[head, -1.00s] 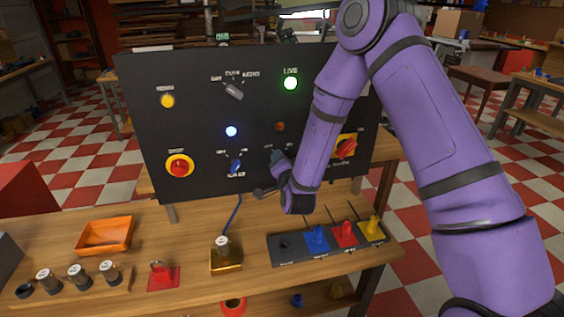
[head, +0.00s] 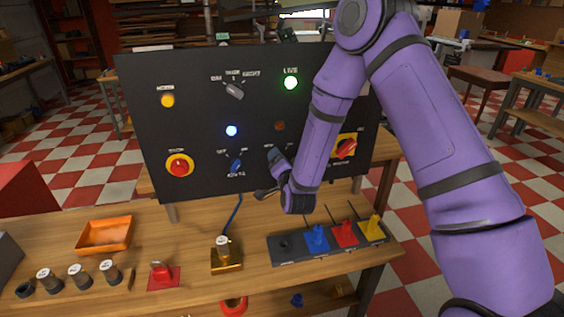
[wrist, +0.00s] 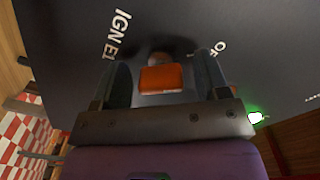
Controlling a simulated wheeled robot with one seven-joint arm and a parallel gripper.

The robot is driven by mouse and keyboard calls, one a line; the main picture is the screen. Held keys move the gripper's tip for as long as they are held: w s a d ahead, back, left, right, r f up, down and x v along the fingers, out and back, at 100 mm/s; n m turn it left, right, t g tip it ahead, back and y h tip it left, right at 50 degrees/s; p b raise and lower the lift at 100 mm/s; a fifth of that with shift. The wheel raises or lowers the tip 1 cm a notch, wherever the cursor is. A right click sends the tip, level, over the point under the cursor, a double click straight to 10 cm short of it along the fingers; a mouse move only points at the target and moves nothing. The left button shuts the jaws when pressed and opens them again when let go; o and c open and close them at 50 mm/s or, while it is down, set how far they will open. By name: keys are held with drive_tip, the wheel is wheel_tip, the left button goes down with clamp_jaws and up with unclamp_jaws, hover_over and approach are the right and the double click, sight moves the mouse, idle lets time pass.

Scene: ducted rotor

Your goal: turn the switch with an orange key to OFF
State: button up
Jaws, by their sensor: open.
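The orange key (wrist: 161,78) shows in the wrist view as a short orange block standing out from the dark panel. My gripper (wrist: 163,72) is open, with one finger on each side of the key and a gap showing on both sides. Lettering starting "IGN" (wrist: 116,32) and part of an "OF" label (wrist: 220,48) are on the panel around it. In the head view my gripper (head: 271,178) is at the lower middle of the panel and hides the key. Which position the key points to is not clear.
The black panel (head: 200,115) also carries a blue switch (head: 236,165), a red button (head: 179,166), a red rotary handle on yellow (head: 346,148) and a lit green lamp (head: 291,83). Below, a row of coloured levers (head: 343,234) and a brass padlock-like block (head: 227,259) stand on the bench.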

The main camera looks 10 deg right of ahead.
drive_tip(key=s, duration=1.1)
drive_tip(key=shift+w+r, duration=0.1)
drive_tip(key=shift+w, duration=0.05)
drive_tip(key=s+d+r+n+g+y, duration=0.1)
drive_tip(key=d+r+n+g, duration=0.15)
drive_tip(key=r, duration=0.65)
drive_tip(key=s+d+r+n+g+y, duration=0.15)
drive_tip(key=r+n+g, duration=0.25)
drive_tip(key=r, duration=0.4)
drive_tip(key=s+d+r+n+g, duration=0.1)
drive_tip(key=s+d+r+g, duration=0.1)
drive_tip(key=s, duration=0.6)
drive_tip(key=s+d+r+n+g+h, duration=0.1)
drive_tip(key=s+d+r, duration=0.3)
drive_tip(key=s, duration=0.5)
drive_tip(key=s+d+r+n+g+h, duration=0.1)
drive_tip(key=s+d+r+g, duration=0.2)
drive_tip(key=s, duration=0.6)
drive_tip(key=shift+s+d+r, duration=0.15)
drive_tip(key=shift+d+r, duration=0.05)
drive_tip(key=shift+r, duration=0.55)
drive_tip(key=shift+h, duration=0.25)
